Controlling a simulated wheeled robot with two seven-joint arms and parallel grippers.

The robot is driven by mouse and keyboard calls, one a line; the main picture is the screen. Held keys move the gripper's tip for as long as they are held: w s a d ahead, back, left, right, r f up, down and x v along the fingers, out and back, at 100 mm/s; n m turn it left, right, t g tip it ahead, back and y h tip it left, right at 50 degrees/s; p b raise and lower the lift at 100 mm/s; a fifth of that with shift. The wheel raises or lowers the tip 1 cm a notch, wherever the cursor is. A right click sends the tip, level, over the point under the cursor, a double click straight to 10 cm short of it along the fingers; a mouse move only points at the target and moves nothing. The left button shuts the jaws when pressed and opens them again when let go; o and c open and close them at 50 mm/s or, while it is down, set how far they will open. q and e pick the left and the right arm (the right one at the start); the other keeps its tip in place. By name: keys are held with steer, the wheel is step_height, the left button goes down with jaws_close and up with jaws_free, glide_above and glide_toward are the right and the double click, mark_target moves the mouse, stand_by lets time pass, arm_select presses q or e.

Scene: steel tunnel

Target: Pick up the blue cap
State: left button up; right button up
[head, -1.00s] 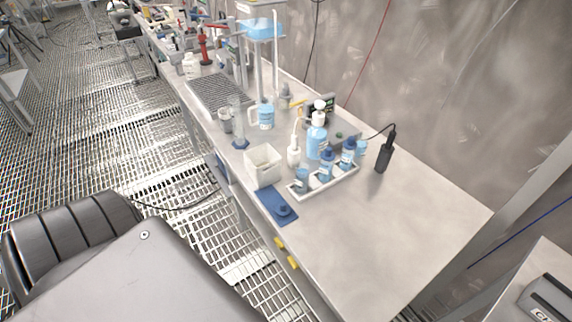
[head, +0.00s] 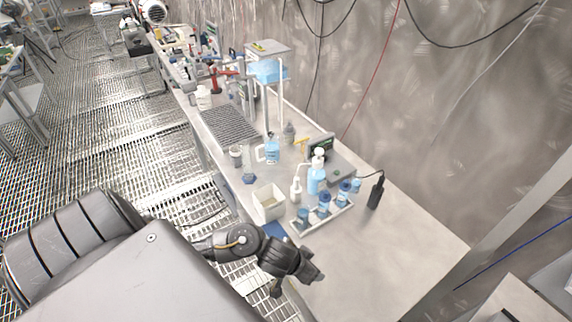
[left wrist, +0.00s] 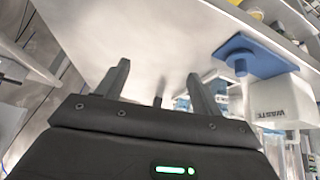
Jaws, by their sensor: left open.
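The blue cap (left wrist: 241,66) stands on a blue mat (left wrist: 262,57) in the left wrist view, right of my gripper's fingers and apart from them. In the head view a strip of the mat (head: 274,230) shows beside the white waste box (head: 268,204); my left arm hides the cap there. My left gripper (head: 297,283) is open and empty near the bench's front edge, nearer the camera than the mat. Its two spread fingers also show in the left wrist view (left wrist: 158,72). My right gripper is not in view.
A white rack (head: 325,219) with several blue-topped bottles stands just behind the mat. A pump bottle (head: 317,180) and a black handheld device (head: 376,190) stand farther back. The bench top (head: 400,245) at the right is clear.

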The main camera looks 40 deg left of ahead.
arm_select(q)
steer(key=w+a+r+n+g+y+p, duration=0.1)
steer(key=a+r+n+g+y, duration=0.15)
steer(key=a, duration=1.05)
steer(key=shift+n+t, duration=0.25)
steer(key=shift+t, duration=0.2)
steer(key=b+x, duration=0.1)
steer(key=x, duration=0.1)
steer(key=b+x, duration=0.2)
steer(key=x, duration=0.1)
steer(key=shift+w+d+f, duration=0.25)
steer(key=shift+w+d, duration=0.05)
steer(key=shift+w, duration=0.05)
steer(key=b+x, duration=0.2)
steer(key=x, duration=0.2)
steer(key=shift+f+b, duration=0.4)
steer(key=shift+f, duration=0.05)
steer(key=shift+w+f, duration=0.1)
steer(key=shift+f, duration=0.05)
steer(key=shift+c, duration=0.2)
steer(key=c, duration=1)
